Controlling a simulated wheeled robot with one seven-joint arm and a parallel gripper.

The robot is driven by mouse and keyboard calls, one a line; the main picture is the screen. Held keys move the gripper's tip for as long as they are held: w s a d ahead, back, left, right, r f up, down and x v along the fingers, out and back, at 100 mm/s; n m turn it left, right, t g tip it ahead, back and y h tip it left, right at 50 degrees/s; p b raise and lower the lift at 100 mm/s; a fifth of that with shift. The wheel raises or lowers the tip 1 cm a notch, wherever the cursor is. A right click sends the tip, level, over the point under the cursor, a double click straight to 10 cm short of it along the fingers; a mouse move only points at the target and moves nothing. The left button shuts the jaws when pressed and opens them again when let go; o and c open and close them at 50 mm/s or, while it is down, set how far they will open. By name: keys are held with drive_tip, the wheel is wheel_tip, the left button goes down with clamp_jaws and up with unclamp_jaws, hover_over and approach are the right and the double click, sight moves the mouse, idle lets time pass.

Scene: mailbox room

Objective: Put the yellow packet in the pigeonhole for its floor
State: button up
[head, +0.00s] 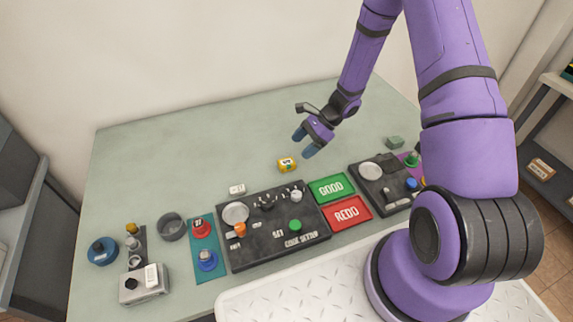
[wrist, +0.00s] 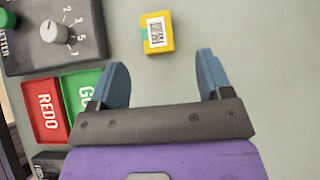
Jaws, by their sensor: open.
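The yellow packet (head: 287,165) lies on the grey-green table, behind the large black panel. In the wrist view the packet (wrist: 158,33) shows a white label with dark marks, too small to read, and a teal patch at its edge. My gripper (head: 304,143) is open and empty, above the table just behind and to the right of the packet. In the wrist view the packet sits beyond the fingertips of my gripper (wrist: 163,68), apart from them. I cannot make out a pigeonhole in either view.
A second dark panel (head: 395,198) is at right. Several small items stand at front left. The table's back left is clear.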

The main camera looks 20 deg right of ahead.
sight(287, 162)
drive_tip(key=shift+s+x, duration=0.2)
drive_tip(key=shift+x, duration=3.5)
drive_tip(key=shift+r, duration=0.1)
drive_tip(key=c, duration=1.1)
